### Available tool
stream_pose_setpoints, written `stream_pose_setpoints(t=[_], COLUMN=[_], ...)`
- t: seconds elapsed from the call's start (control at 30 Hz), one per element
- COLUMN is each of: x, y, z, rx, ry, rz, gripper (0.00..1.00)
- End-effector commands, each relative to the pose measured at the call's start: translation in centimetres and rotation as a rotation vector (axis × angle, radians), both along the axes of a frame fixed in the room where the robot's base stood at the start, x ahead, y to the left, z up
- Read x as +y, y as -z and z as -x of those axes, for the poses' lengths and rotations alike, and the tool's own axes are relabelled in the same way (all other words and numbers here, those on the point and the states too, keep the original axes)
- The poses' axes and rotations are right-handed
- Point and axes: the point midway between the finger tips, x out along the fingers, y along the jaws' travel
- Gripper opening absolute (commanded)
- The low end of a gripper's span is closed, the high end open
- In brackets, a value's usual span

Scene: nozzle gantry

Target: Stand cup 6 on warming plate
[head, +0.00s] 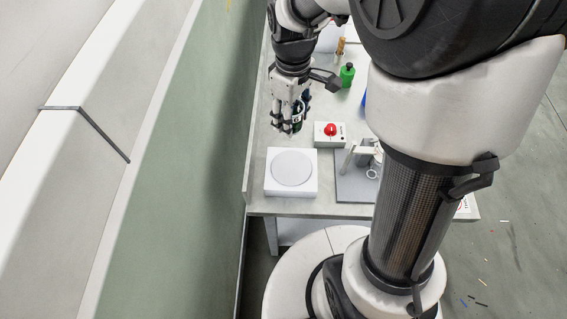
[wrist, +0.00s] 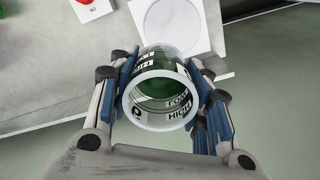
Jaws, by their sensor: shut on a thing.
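My gripper (wrist: 162,97) is shut on a clear cup (wrist: 160,124) with dark green inside or behind its wall and black-and-white print reading "HIGH" and "LOW". In the wrist view its round rim faces the camera between the blue finger pads. In the head view my gripper (head: 292,122) is above the table, behind the warming plate, and the cup is mostly hidden by the fingers. The warming plate (head: 271,188) is a white square block with a pale round disc on top, bare. It also shows in the wrist view (wrist: 206,42), partly behind the cup.
A box with a red button (head: 322,141) stands right of my gripper. A grey stand (head: 350,189) is right of the plate, partly hidden by my arm. A green bottle (head: 347,75) stands farther back. A green wall panel (head: 205,130) runs along the table's left side.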

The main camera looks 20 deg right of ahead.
Motion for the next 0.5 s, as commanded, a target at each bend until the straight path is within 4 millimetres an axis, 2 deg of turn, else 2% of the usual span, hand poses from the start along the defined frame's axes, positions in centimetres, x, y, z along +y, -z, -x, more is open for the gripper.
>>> stream_pose_setpoints(t=[0.1,0.3,0.5], x=[0.0,0.1,0.1], y=[-1.4,-3.2,-4.2], z=[0.9,2.1,2.9], rx=[0.0,0.002,0.004], ry=[-0.311,-0.797,-1.097], rz=[0.001,0.002,0.001], gripper=[0.2,0.2,0.2])
